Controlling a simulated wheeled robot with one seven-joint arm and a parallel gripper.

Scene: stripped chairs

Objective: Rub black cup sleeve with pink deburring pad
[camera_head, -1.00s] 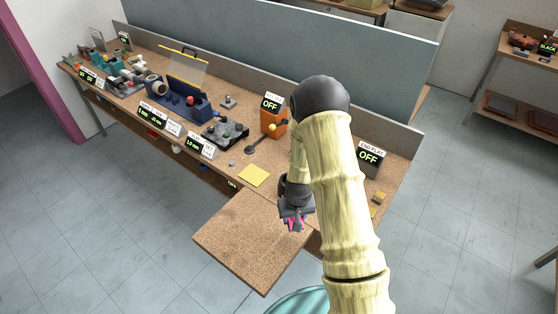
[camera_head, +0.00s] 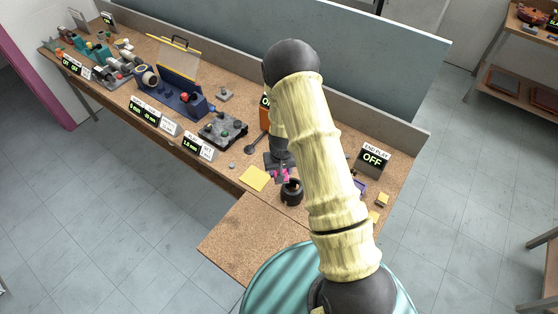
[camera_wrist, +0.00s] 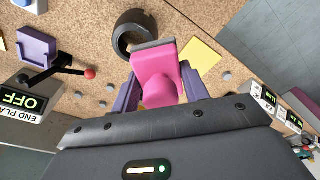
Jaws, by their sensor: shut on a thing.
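The black cup sleeve (camera_head: 291,192) is a short dark ring standing on the bench near the front edge, by the yellow sheet. It also shows in the wrist view (camera_wrist: 124,34) at the top, just beyond the pad. My gripper (camera_head: 279,175) is shut on the pink deburring pad (camera_wrist: 158,76), which has a grey strip along its far end. The purple fingers flank the pad. In the wrist view the grey end overlaps the sleeve's near rim; I cannot tell whether they touch. In the head view only a bit of pink shows beside the sleeve.
A yellow sheet (camera_head: 255,179) lies left of the sleeve. The END PLAY display (camera_head: 373,159) stands to the right. A purple holder (camera_wrist: 37,47) and a lever with a red knob (camera_wrist: 90,73) are nearby. The lower board in front (camera_head: 244,236) is clear.

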